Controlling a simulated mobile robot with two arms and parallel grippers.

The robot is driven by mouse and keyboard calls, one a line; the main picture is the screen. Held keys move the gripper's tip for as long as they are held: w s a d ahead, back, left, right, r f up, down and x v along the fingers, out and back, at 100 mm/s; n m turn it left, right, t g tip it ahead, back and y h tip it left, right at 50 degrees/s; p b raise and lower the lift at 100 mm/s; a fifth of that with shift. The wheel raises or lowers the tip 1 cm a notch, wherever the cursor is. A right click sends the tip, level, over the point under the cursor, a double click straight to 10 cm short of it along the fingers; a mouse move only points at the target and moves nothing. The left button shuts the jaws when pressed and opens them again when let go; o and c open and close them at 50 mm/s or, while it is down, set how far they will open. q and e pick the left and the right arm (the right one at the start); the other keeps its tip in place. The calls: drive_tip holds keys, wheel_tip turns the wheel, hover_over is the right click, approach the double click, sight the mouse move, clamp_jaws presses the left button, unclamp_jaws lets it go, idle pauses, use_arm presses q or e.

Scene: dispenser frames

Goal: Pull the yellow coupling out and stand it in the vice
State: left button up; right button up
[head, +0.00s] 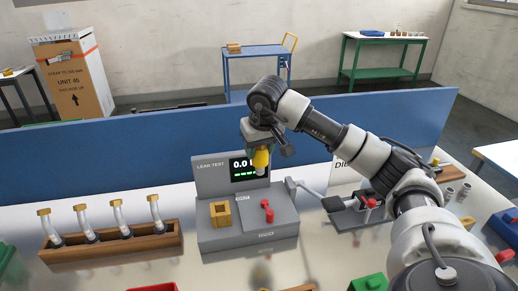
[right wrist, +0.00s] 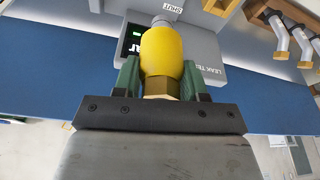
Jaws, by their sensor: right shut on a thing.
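The yellow coupling (head: 261,159) is in my right gripper (head: 258,146), held upright above the leak test unit. In the right wrist view the coupling (right wrist: 165,52) has a brass hex end between the green finger pads of the gripper (right wrist: 160,85) and a grey end pointing away. The coupling hangs in front of the unit's display; whether its grey end is clear of everything is hard to tell. A low grey fixture with a red part (head: 347,218), possibly the vice, stands right of the unit, partly behind my right arm. My left gripper is out of view.
The leak test unit (head: 215,238) carries a brass block (head: 220,213) and a red lever (head: 267,211). A wooden rack (head: 110,251) with several bent tubes stands left. A blue panel (head: 110,155) runs behind. Green and red bins line the front edge.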

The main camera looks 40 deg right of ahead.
drive_tip(key=shift+r+p, duration=0.9)
drive_tip(key=shift+r, duration=0.45)
